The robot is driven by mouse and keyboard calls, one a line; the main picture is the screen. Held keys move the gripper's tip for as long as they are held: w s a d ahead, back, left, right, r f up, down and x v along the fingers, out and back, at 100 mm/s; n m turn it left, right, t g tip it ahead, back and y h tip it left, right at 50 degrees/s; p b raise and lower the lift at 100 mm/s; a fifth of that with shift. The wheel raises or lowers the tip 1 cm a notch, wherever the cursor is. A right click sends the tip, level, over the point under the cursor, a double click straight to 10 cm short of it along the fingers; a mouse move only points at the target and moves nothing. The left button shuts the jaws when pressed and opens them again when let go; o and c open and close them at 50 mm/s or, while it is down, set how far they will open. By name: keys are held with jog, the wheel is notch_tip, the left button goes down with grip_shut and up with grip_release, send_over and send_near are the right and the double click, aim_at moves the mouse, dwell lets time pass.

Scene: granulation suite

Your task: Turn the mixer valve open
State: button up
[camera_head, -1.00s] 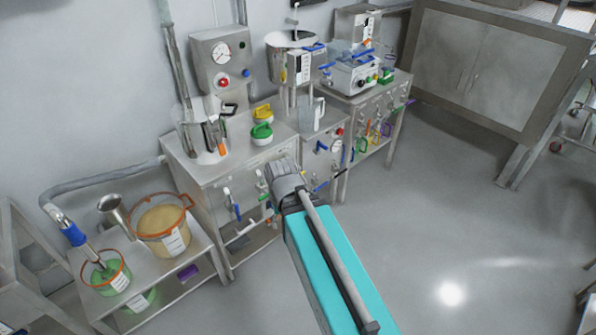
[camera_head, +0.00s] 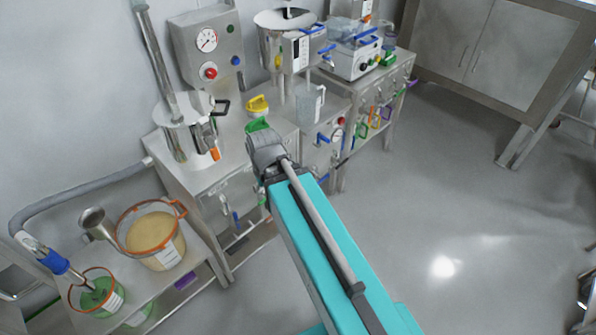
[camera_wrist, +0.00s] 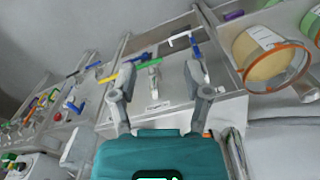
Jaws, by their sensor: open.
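In the wrist view my gripper (camera_wrist: 160,76) is open and empty, with a finger on each side of a steel cabinet front (camera_wrist: 160,116). A pale valve fitting (camera_wrist: 154,80) shows between the fingers, apart from both. A green lever (camera_wrist: 138,57) is above it, and a yellow lever (camera_wrist: 108,77) is by the left fingertip. A blue lever (camera_wrist: 196,50) and a white handle (camera_wrist: 180,39) are beyond the right fingertip. Labels are too small to read, so I cannot tell which is the mixer valve. In the head view my arm hides the gripper.
A low table at left holds a tan-filled tub (camera_head: 150,235) and a green tub (camera_head: 97,290). A gauge panel (camera_head: 207,50) and a steel hopper (camera_head: 290,40) stand behind. More valves (camera_head: 375,117) line the cabinets to the right. The floor (camera_head: 440,200) at right is clear.

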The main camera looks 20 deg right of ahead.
jog(key=shift+w+a, duration=0.2)
jog(key=shift+w, duration=0.05)
dwell(0.3)
jog(key=w+d+f+m+t+y+b, duration=0.1)
jog(key=w+d+f+y+b, duration=0.2)
jog(key=f+b, duration=0.4)
jog(key=w+d+f+m+t+y+b, duration=0.1)
jog(key=w+d+f+m+y+b, duration=0.1)
jog(key=w+f+b, duration=0.5)
jog(key=w+d+f+m+t+y+b, duration=0.1)
jog(key=d+f+y+b, duration=0.3)
jog(key=b, duration=0.7)
jog(key=w+d+f+m+t+y+b, duration=0.1)
jog(key=d+f+t+b, duration=0.4)
jog(key=d+b, duration=0.6)
jog(key=w+d+f+m+t+y+b, duration=0.2)
jog(key=w+d+f+m+t+b, duration=0.2)
jog(key=d+b, duration=0.6)
notch_tip(320, 180, down, 3)
jog(key=shift+d+r+t+b, duration=0.1)
jog(key=shift+d+t+b, duration=0.4)
jog(key=shift+b, duration=0.75)
